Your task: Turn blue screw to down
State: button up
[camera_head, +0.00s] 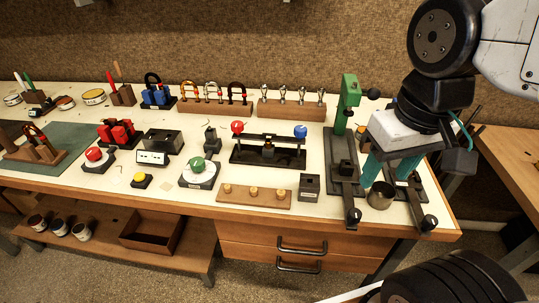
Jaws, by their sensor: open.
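A blue knob (300,131), which looks like the blue screw, sits at the right end of a black stand (268,153) in the middle of the bench. A red knob (237,127) sits at the stand's left end. Which way the blue knob is turned is too small to tell. My gripper (387,180) has teal fingers spread apart, pointing down. It is over the right end of the bench, well to the right of the blue knob, and appears empty. A metal cup (380,196) shows just below the fingers; whether they touch it I cannot tell.
A green press (347,110) with a dark base stands between the blue knob and my gripper. A small dark block (309,187) and a wooden peg board (254,195) lie in front of the stand. Wooden racks (291,109) stand behind it.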

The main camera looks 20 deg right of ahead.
aim_at(300, 131)
jog(key=z, duration=0.05)
jog(key=k, duration=1.1)
jog(key=u, duration=1.2)
jog(key=i, duration=1.25)
jog(key=z, duration=0.75)
jog(key=i, duration=0.45)
jog(key=z, duration=0.6)
